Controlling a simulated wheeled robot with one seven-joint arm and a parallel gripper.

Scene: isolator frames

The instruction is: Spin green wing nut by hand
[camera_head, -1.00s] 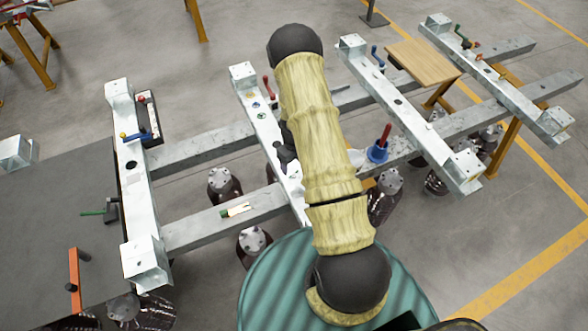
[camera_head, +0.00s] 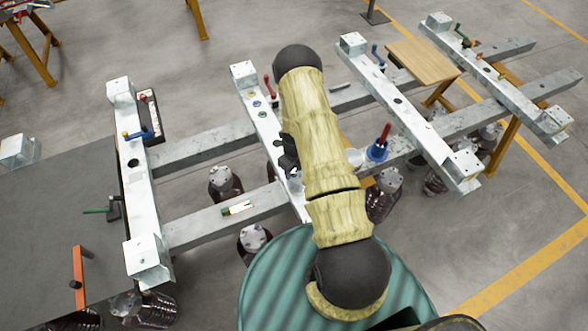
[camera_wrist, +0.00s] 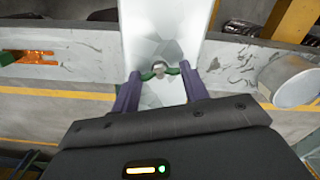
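The green wing nut (camera_wrist: 160,71) shows in the wrist view on the pale metal beam (camera_wrist: 166,28), with a greyish middle and a green wing to each side. My gripper (camera_wrist: 160,76) has its two purple fingers apart, one on each side of the nut, with the tips close to the wing ends. I cannot tell whether they touch. In the head view my arm hides the nut, and only a dark part of my gripper (camera_head: 288,157) shows beside the arm, over the middle crossbeam (camera_head: 243,78).
A blue piece with a red handle (camera_head: 377,149) stands right of my arm. A red-handled tool (camera_head: 268,85) and small coloured discs (camera_head: 257,104) sit on the middle crossbeam. A small green-and-white item (camera_head: 238,208) lies on the near rail. A grey cylinder (camera_wrist: 289,80) is right of my gripper.

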